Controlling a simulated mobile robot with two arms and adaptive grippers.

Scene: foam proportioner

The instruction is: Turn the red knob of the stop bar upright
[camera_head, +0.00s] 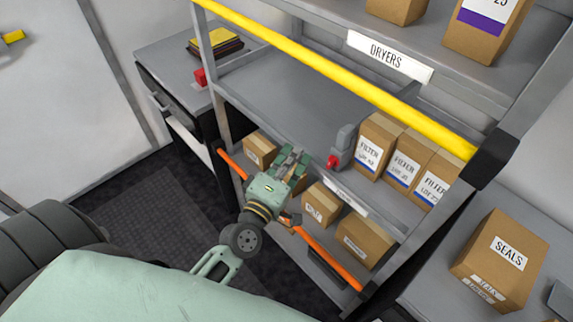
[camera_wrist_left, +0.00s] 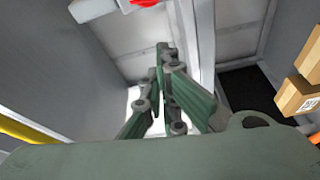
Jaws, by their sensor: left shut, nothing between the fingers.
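A red knob (camera_head: 332,161) sits at the lower end of a grey upright piece (camera_head: 345,140) on the middle shelf, left of the filter boxes. A second small red part (camera_head: 200,77) shows by the rack's left post. I cannot tell for sure which belongs to the stop bar. My left gripper (camera_head: 292,158) is at the shelf's front edge, left of the red knob and apart from it. Its fingers are together and empty, also in the left wrist view (camera_wrist_left: 163,52). There a red part (camera_wrist_left: 146,3) is cut off at the top edge. My right gripper is out of view.
A yellow bar (camera_head: 330,72) crosses the rack above the gripper; an orange bar (camera_head: 318,247) runs along the lower shelf. Filter boxes (camera_head: 402,165) stand right of the knob. Small boxes (camera_head: 365,240) sit below. The middle shelf's left part is clear.

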